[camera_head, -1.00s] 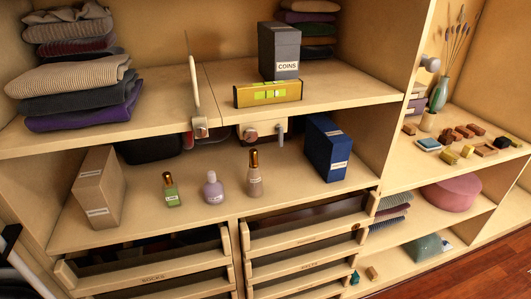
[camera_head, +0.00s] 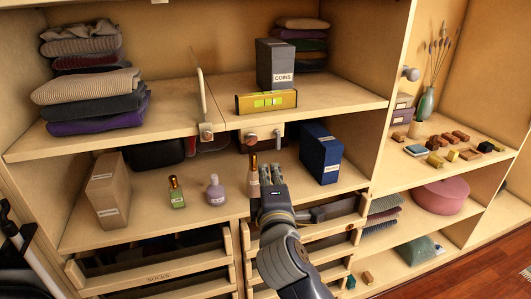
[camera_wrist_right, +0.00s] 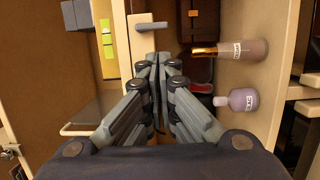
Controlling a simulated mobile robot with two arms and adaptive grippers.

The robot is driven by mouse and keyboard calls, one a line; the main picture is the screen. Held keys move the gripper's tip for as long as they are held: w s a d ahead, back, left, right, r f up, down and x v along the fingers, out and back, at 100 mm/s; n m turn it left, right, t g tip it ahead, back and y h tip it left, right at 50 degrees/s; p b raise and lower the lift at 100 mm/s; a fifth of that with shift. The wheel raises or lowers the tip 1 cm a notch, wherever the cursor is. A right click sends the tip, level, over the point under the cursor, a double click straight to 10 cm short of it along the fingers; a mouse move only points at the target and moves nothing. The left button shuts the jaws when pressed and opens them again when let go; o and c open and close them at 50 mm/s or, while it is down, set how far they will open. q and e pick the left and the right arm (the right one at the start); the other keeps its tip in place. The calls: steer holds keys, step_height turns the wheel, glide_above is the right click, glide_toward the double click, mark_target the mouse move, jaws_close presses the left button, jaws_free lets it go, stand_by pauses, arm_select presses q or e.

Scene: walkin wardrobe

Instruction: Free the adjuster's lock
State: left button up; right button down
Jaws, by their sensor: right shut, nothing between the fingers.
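The adjuster (camera_head: 264,131) is a pale block under the front edge of the middle shelf, with a round copper-coloured knob (camera_head: 251,138) and a small grey lever (camera_head: 277,138) at its right. In the right wrist view, the pale block (camera_wrist_right: 122,38) and its lever (camera_wrist_right: 152,26) lie just beyond the fingertips; the knob is not clearly visible there. My right gripper (camera_head: 271,172) is shut and empty, pointing up toward the adjuster from below, apparently short of it. It also shows in the right wrist view (camera_wrist_right: 156,62). My left gripper is out of view.
A yellow level (camera_head: 266,101) and a grey COINS box (camera_head: 275,64) stand above the adjuster. A gold-capped bottle (camera_head: 253,175) is close beside my right gripper, partly hidden. A purple bottle (camera_head: 215,191), green bottle (camera_head: 176,193) and blue box (camera_head: 321,153) share that shelf. Open drawers lie below.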

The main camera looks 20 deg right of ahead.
mark_target(277, 140)
steer(key=shift+w+r, duration=0.1)
steer(key=shift+w, duration=0.1)
steer(key=p+x, duration=0.2)
steer(key=x, duration=0.7)
steer(key=shift+w+d+p, duration=0.15)
steer(key=shift+w+p, duration=0.25)
